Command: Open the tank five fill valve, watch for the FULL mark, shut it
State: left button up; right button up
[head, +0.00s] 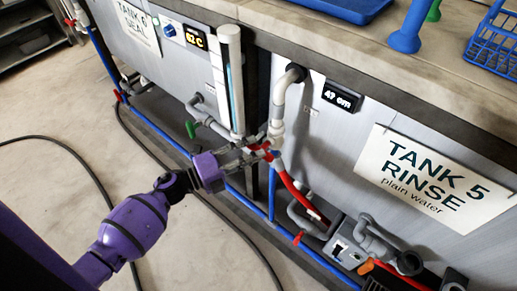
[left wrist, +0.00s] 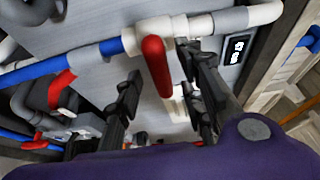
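The tank five fill valve's red lever (left wrist: 157,68) lies across a white and blue pipe (left wrist: 120,45) in the left wrist view. My left gripper (left wrist: 158,72) is open, with one finger on each side of the lever; I cannot tell whether they touch it. In the head view my left gripper (head: 260,152) is at the pipe below the white elbow (head: 277,128) and mostly hides the valve. The TANK 5 RINSE sign (head: 432,178) is on the grey tank front. A small display (head: 342,96) ends in "cm". No FULL mark is readable. My right gripper is out of view.
A clear upright tube (head: 232,80) stands left of the white pipe. Tank 6's display (head: 195,37) and sign (head: 138,25) are further left. Red and blue hoses and pump fittings (head: 345,240) lie below. A black cable (head: 95,175) crosses the open floor.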

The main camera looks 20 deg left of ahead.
pick_arm(q)
jog(key=shift+x, duration=1.4)
grip_shut()
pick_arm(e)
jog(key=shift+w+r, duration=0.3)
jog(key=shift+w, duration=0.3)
